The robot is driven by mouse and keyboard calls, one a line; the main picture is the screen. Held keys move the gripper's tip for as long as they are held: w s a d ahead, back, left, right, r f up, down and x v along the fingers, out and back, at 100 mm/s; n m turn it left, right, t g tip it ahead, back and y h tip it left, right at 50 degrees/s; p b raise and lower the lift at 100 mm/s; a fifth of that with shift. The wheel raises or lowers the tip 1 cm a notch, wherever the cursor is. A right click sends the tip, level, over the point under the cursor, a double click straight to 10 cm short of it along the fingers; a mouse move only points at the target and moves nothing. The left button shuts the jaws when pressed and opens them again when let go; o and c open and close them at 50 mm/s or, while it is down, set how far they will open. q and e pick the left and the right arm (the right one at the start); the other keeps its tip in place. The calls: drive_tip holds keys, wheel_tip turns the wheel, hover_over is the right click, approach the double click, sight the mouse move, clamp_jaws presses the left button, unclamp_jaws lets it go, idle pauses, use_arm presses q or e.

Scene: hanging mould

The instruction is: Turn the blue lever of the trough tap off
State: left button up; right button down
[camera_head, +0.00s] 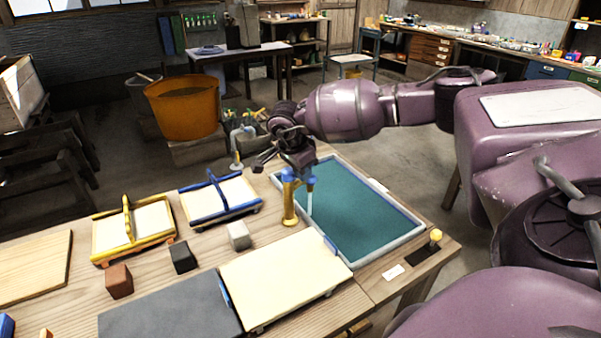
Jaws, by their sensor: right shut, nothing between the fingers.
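The trough tap (289,207) is a brass-coloured upright post on the table, at the left edge of the trough (365,205), which has a pale rim and a teal inside. A pale bluish stream or spout end (309,199) hangs down beside the post. The blue lever (298,176) shows only as a small bit of blue at the tap's top, mostly hidden by my gripper. My right gripper (293,163) is shut and empty, right at the tap's top. I cannot tell whether it touches the lever. My left gripper is not in view.
A cream board (285,275), a yellow-framed mould (133,230) and a blue-framed mould (221,196) lie left of the trough. Small blocks (182,257) stand between them. An orange tub (183,107) stands behind. A yellow knob (436,235) is at the table's right corner.

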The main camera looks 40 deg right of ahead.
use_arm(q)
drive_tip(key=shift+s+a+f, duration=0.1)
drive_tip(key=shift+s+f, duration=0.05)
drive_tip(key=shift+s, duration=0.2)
use_arm(e)
drive_tip(key=shift+s+d+f, duration=0.1)
drive_tip(key=shift+d+f, duration=0.15)
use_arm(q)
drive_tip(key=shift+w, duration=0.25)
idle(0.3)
